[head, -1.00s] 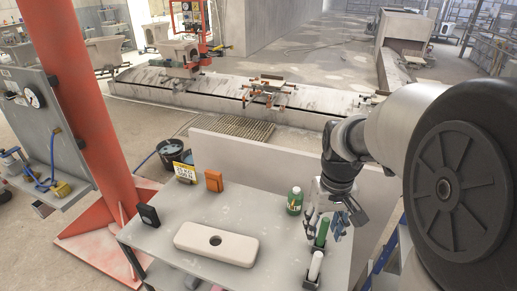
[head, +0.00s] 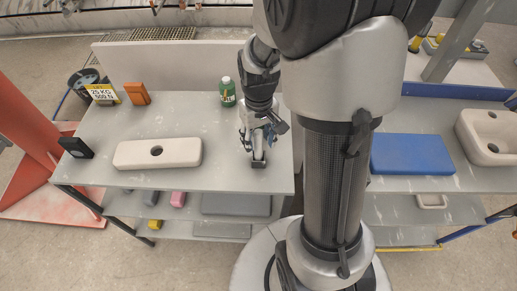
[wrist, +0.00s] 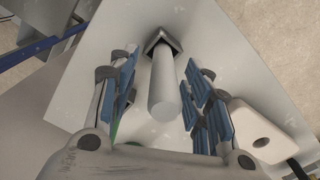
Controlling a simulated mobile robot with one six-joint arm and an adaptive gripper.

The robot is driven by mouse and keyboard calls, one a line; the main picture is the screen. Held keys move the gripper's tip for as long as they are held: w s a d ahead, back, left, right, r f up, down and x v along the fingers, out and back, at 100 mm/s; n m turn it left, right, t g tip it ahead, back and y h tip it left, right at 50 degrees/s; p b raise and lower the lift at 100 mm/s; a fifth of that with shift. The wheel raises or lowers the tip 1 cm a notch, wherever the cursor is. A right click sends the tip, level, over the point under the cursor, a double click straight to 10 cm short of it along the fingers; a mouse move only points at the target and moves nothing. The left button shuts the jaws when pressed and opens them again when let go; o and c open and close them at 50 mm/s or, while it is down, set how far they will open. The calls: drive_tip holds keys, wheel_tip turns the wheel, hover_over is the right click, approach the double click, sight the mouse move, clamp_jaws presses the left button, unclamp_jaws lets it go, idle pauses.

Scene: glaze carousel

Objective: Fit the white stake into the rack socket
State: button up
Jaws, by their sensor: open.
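The white stake (wrist: 163,88) is a plain cylinder standing in a dark square holder (wrist: 162,42) on the grey table. In the wrist view it lies between the blue-padded fingers of my gripper (wrist: 161,66), with gaps on both sides. My gripper is open and around the stake, not closed on it. In the head view my gripper (head: 258,138) is low at the table's front right, just above the dark holder (head: 259,163), and largely hides the stake. A pale block with one round hole (head: 176,153) lies to the left; I cannot tell whether it is the rack socket.
A green bottle (head: 227,92) stands behind my gripper. An orange box (head: 137,93), a yellow sign (head: 103,94) and a black box (head: 76,147) are on the table's left. A blue block (head: 411,154) lies on the right-hand bench. The table (head: 215,185) is bare around the pale block.

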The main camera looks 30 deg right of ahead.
sight(258, 148)
wheel_tip(258, 148, down, 4)
drive_tip(key=shift+s+a+r+b, duration=0.1)
drive_tip(key=shift+s+a+b, duration=0.05)
drive_tip(key=shift+b, duration=0.35)
drive_tip(key=shift+r, duration=0.1)
clamp_jaws()
